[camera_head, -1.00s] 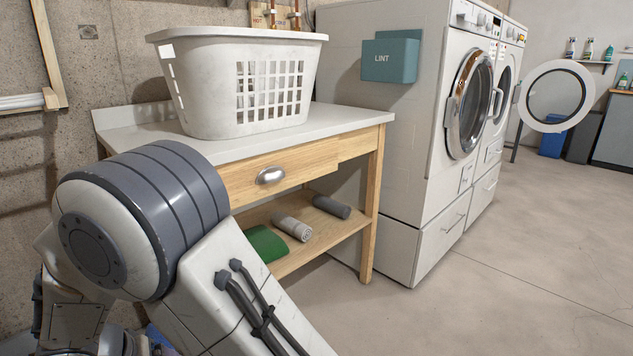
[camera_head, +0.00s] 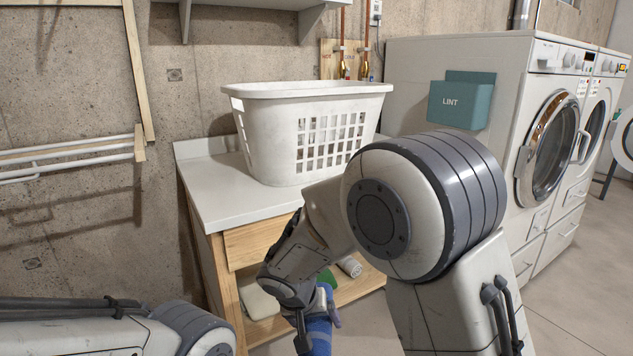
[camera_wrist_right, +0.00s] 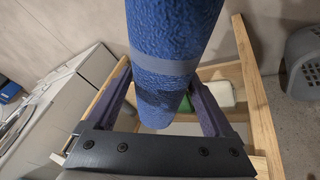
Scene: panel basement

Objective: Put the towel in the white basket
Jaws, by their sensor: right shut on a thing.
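The white basket (camera_head: 270,135) stands upright on the worktop in the head view. Slotted openings show in its front side. My right gripper (camera_head: 308,312) is low in front of the wooden table and shut on a blue towel (camera_head: 320,338). The towel is rolled, with a grey band, and also fills the middle of the wrist view (camera_wrist_right: 172,40) between the two fingers. It is below the worktop level and apart from the basket. My left arm shows at the lower left, but its gripper is out of view.
The wooden table has a pale top (camera_head: 215,195) with free room left of the basket. Its lower shelf (camera_head: 355,288) holds rolled and folded cloths. A teal lint box (camera_head: 461,102) hangs on the washer side at the right. A wall shelf (camera_head: 250,4) is above.

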